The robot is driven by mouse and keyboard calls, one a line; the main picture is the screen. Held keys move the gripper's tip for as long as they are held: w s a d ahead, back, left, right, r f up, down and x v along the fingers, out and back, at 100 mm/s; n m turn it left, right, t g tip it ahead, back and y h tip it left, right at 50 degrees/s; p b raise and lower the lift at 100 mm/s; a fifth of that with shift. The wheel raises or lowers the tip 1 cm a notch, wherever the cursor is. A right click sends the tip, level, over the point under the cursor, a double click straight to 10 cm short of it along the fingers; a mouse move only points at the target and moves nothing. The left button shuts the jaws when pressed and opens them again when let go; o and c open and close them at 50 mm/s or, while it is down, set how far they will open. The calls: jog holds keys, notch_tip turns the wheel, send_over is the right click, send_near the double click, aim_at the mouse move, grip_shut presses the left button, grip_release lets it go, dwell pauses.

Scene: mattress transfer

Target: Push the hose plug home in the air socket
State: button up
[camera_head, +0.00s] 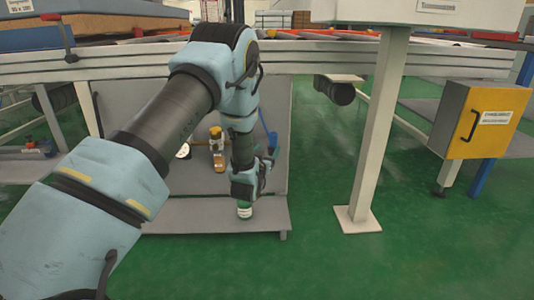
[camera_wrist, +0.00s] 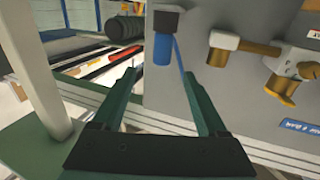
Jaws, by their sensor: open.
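My gripper (camera_wrist: 163,82) shows in the wrist view with two dark green fingers spread apart and nothing between them. In the head view my gripper (camera_head: 267,161) is small and partly hidden by my own wrist, in front of the grey panel (camera_head: 275,100). Brass fittings with pale parts (camera_wrist: 230,45) are mounted on the panel, right of the fingers in the wrist view. A blue cylinder with a black top (camera_wrist: 162,48) is beyond the fingertips, with a thin blue strip beside it. I cannot tell which part is the hose plug or the air socket.
A white post (camera_head: 375,135) stands right of the panel, and a yellow cabinet (camera_head: 480,118) farther right. The conveyor rail (camera_head: 330,62) runs above. A round gauge (camera_head: 183,151) is left on the panel. Green floor (camera_head: 430,240) is clear at right.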

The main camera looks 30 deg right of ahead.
aim_at(272, 141)
jog(key=b+x, duration=0.1)
jog(key=x, duration=0.4)
jog(key=shift+w+d+f+b, duration=0.1)
jog(key=shift+w+d+b, duration=0.15)
jog(key=shift+b, duration=0.05)
jog(key=b+x, duration=0.1)
jog(key=x, duration=0.1)
jog(key=b+x, duration=0.1)
jog(key=x, duration=0.1)
jog(key=shift+w+a+f, duration=0.2)
jog(key=shift+f, duration=0.05)
jog(key=shift+w+d+r+b, duration=0.15)
jog(key=shift+w+d+b, duration=0.2)
jog(key=shift+w, duration=0.05)
grip_shut()
